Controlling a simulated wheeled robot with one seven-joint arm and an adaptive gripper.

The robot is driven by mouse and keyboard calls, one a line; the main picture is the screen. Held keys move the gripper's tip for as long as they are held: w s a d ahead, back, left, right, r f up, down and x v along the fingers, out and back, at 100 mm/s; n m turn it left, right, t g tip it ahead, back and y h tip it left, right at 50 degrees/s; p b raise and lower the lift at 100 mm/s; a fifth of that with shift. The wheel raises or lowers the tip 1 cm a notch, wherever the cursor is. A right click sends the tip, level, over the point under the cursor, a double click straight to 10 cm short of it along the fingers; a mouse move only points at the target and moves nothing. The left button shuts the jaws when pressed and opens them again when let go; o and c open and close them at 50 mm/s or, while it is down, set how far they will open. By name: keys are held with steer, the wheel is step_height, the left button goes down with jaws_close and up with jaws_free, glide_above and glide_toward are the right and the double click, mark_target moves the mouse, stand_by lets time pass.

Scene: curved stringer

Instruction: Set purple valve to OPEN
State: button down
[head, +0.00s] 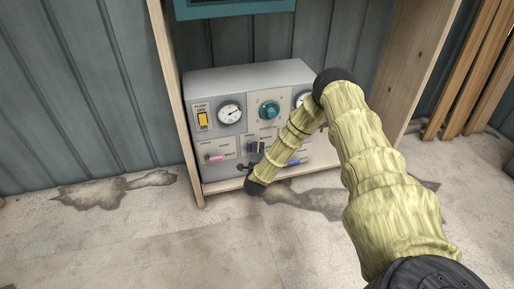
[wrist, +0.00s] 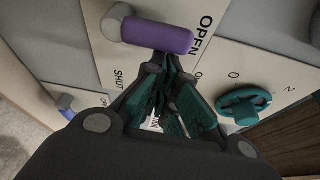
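The purple valve handle (wrist: 158,37) lies near the top of the wrist view. Its grey pivot (wrist: 118,20) is at its left end, and its free end points right, beside the word OPEN. The word SHUT is lower left of the handle. My gripper (wrist: 171,66) has its dark fingertips drawn together just below the handle's middle. Nothing shows between the tips; I cannot tell whether they touch the handle. In the head view my gripper (head: 254,157) is at the panel's lower middle and mostly covers the purple valve (head: 249,146).
The grey panel (head: 235,88) stands on a wooden shelf. A teal knob (head: 269,109), a gauge (head: 230,112), a yellow switch (head: 202,119), a pink handle (head: 215,158) and a blue handle (head: 294,163) sit around my gripper. Wooden uprights flank the panel.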

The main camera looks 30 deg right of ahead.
stand_by(0.3)
steer(key=s+a+p, duration=0.2)
steer(key=s, duration=0.7)
steer(key=shift+s, duration=0.15)
stand_by(0.6)
